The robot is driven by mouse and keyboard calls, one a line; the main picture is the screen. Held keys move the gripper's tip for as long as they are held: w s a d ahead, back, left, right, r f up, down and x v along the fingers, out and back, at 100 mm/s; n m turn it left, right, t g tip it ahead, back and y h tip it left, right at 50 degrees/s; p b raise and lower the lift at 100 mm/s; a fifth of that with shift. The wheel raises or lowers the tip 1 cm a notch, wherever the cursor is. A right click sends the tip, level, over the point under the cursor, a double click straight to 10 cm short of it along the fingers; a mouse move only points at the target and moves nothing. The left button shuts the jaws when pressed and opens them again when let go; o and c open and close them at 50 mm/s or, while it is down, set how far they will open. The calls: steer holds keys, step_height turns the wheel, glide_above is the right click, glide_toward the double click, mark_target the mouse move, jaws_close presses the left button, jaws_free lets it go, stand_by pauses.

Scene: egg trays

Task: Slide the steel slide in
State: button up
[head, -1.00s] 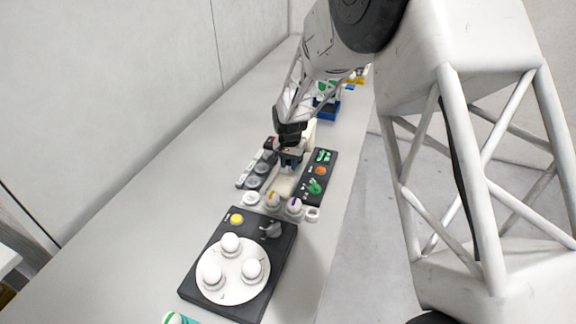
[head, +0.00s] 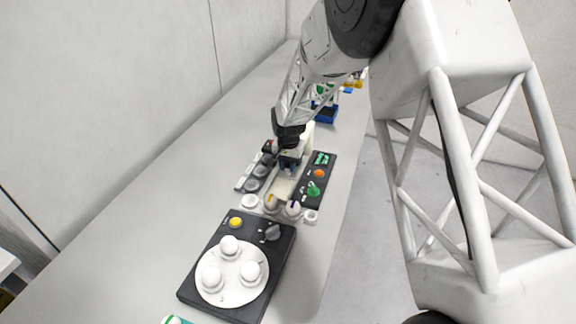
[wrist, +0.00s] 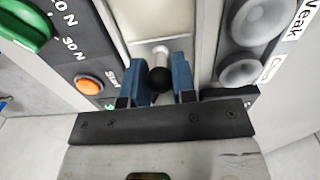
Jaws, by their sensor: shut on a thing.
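My gripper (wrist: 160,82) is shut on a black ball knob (wrist: 160,80), with one blue finger on each side of it. A pale stem joins the knob to the steel slide's area, a light flat channel (wrist: 152,20) between two dark panels. In the head view my gripper (head: 288,168) is over the middle of the device, above a pale strip (head: 283,189). The slide's far end is hidden by my gripper and wrist, and I cannot tell how far in it is.
A dark panel with an orange button (head: 319,173) and green knob (head: 313,190) lies right of the channel. Grey round dials (head: 256,178) lie left. Small knobs (head: 270,203) stand in front, then a black turntable unit (head: 190,290). The table's left side is clear.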

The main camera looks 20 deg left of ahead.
steer(key=shift+w+d+r, duration=0.1)
steer(key=shift+w, duration=0.95)
steer(key=o, duration=0.7)
steer(key=shift+o, duration=0.2)
steer(key=shift+r, duration=0.1)
step_height(320, 180, up, 13)
steer(key=shift+s, duration=0.2)
stand_by(0.5)
steer(key=shift+s+f+t, duration=1.3)
steer(key=shift+s+f, duration=0.55)
